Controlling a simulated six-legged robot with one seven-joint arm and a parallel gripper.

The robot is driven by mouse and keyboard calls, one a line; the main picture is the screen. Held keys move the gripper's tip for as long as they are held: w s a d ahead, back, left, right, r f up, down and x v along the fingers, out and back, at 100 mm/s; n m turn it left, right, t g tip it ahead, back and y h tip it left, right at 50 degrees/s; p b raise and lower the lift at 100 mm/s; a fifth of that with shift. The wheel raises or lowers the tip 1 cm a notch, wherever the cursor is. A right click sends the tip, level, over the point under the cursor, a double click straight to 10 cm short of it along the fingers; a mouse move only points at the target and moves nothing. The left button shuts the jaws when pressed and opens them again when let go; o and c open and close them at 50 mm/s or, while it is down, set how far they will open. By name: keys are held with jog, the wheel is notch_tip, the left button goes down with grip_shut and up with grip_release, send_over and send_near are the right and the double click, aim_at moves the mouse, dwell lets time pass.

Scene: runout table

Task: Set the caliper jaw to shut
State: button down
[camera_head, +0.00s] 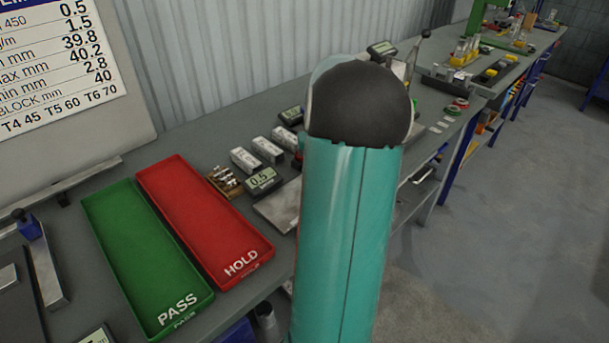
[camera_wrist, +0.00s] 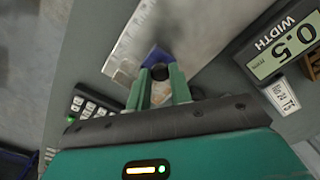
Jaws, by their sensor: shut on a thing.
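A blue part (camera_wrist: 155,56) lies just beyond the knob, against a flat steel piece with scale marks (camera_wrist: 138,32). The knob and blue part look like the caliper's sliding jaw. The gap at the jaw is too small and partly covered to judge. My arm hides the gripper in the head view.
A red HOLD tray (camera_head: 262,250) and a green PASS tray (camera_head: 150,325) lie left of my arm. Several white-silver blocks (camera_head: 267,149) stand behind the display. A dark keypad (camera_wrist: 92,106) is left of my fingers. The floor (camera_head: 500,240) at right is clear.

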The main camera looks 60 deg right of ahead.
jog(key=shift+d+r, duration=0.1)
jog(key=shift+d, duration=0.2)
jog(key=c, duration=1.3)
grip_release()
jog(key=shift+d, duration=0.1)
jog(key=shift+o, duration=0.2)
jog(key=shift+r, duration=0.25)
notch_tip(320, 180, up, 13)
jog(key=shift+r, duration=0.15)
